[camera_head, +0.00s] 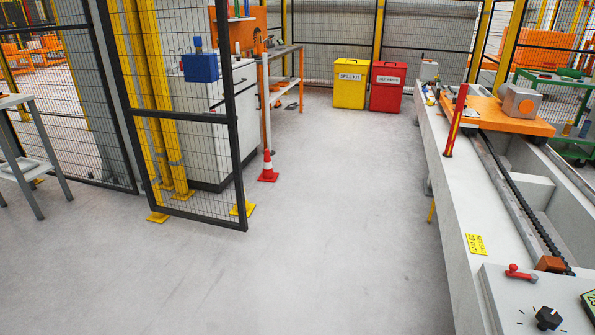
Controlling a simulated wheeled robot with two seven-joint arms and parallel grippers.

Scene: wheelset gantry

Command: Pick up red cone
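A red cone (268,168) with a white band stands upright on the grey floor, left of the picture's middle. It is just right of the open mesh gate and near the base of the white cabinet. Neither of my grippers shows in the head view, and nothing touches the cone that I can see.
The black-framed mesh gate (190,120) stands left of the cone. A white cabinet (218,125) is behind it. A yellow bin (350,84) and a red bin (387,87) stand at the back. A long machine bed (455,185) runs along the right. The middle floor is clear.

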